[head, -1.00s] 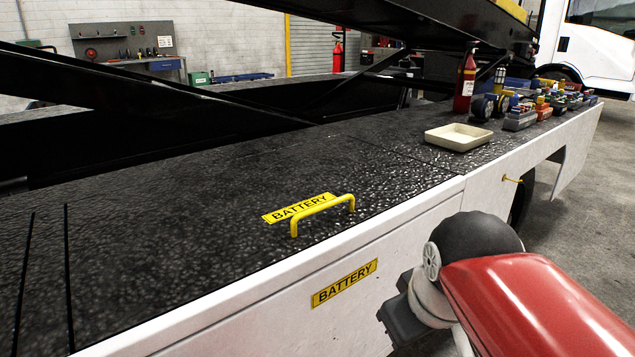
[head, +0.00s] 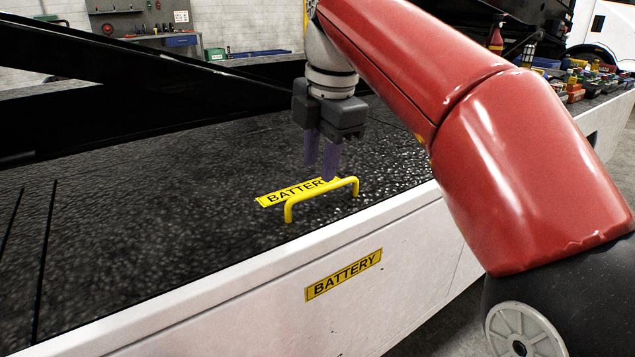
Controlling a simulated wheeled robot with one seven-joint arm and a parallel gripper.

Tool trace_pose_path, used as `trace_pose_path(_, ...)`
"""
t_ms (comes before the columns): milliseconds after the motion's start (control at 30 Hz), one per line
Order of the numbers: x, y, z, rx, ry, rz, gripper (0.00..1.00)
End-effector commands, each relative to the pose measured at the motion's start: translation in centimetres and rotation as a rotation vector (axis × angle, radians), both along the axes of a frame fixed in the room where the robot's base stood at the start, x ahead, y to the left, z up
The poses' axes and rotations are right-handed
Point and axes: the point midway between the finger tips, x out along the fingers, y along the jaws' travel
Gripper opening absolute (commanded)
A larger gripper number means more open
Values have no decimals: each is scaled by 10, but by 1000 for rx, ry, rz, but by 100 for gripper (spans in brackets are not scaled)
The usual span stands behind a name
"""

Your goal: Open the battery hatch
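The battery hatch (head: 225,228) is a black textured panel on top of the loader, lying flat and closed. A yellow bar handle (head: 320,194) stands on it near its front edge. A yellow BATTERY label (head: 283,196) lies just behind the handle, partly covered by it and by a finger. My gripper (head: 321,164) points down above and just behind the handle. Its two purple fingers are apart with a gap between them and nothing held. The fingertips look close to the bar, but I cannot tell whether they touch it.
A second BATTERY label (head: 344,275) is on the white side panel (head: 425,250). A dark diagonal beam (head: 110,85) crosses behind the hatch. A red extinguisher (head: 496,38) and several small coloured items (head: 590,80) stand at the far right. My red arm hides much of the right side.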

Motion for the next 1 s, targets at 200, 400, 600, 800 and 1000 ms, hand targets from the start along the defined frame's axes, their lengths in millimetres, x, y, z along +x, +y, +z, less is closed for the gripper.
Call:
trace_pose_path(200, 5, 3, -34, 0, 1, -2, 33)
trace_pose_path(400, 7, 4, -44, 0, 0, -3, 33)
trace_pose_path(600, 7, 4, -44, 1, -1, -3, 33)
trace_pose_path(800, 7, 4, -44, 1, -1, -3, 10)
trace_pose_path(1000, 7, 4, -44, 1, -1, -3, 0)
